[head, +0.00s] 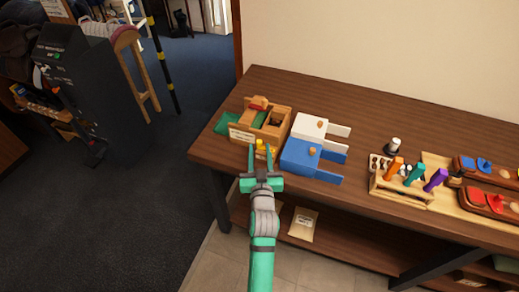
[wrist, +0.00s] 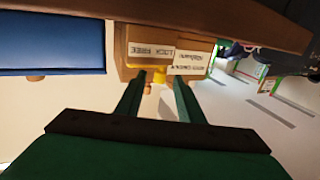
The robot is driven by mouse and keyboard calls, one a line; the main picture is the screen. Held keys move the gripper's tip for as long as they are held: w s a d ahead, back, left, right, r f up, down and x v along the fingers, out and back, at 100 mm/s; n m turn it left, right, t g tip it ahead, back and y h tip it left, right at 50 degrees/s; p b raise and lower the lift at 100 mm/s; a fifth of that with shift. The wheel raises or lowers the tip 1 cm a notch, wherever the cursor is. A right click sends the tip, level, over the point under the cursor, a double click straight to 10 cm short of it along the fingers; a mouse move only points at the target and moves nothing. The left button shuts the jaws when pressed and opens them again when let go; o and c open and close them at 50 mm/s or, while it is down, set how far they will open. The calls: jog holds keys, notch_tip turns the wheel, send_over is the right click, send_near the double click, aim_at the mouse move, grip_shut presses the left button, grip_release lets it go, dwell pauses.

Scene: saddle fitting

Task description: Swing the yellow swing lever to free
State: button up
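The yellow swing lever (head: 260,145) sits at the front of a wooden box (head: 275,132) near the table's left end. In the wrist view, the yellow lever (wrist: 160,76) lies just below a label (wrist: 150,51) reading LOCK and FREE, which appears upside down. My gripper (head: 260,151) is open in front of the box. In the wrist view, the two fingers of my gripper (wrist: 157,84) stand apart, with the lever showing between and just beyond their tips. I cannot tell whether a finger touches it. The lever's exact angle is unclear.
A blue box (head: 300,158) and a white box (head: 307,127) stand close on the right. A second label (wrist: 192,62) sits beside the first. A tool rack (head: 402,190) stands farther right on the table (head: 350,100). Open floor (head: 130,200) lies to the left.

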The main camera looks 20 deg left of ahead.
jog(key=shift+w+a, duration=0.25)
jog(key=shift+w, duration=0.35)
grip_shut()
jog(key=shift+s+d+n+g+y, duration=0.2)
jog(key=shift+n+g+y, duration=0.1)
jog(key=shift+n+y, duration=0.3)
jog(key=shift+s+d+n+g+y, duration=0.25)
jog(key=shift+n+g+y, duration=0.4)
jog(key=shift+y, duration=0.35)
jog(key=shift+s+d+n+g+y, duration=0.1)
jog(key=shift+d+n+g+y, duration=0.15)
jog(key=shift+n+g+y, duration=0.55)
jog(key=shift+s+d+n+g+y, duration=0.2)
jog(key=shift+d+n+g+y, duration=0.05)
jog(key=shift+n+g+y, duration=0.7)
jog(key=shift+s+d+n+g+y, duration=0.15)
jog(key=shift+d+n+g+y, duration=0.1)
jog(key=shift+n+g+y, duration=0.6)
jog(key=shift+g+y, duration=0.25)
jog(key=shift+y, duration=0.05)
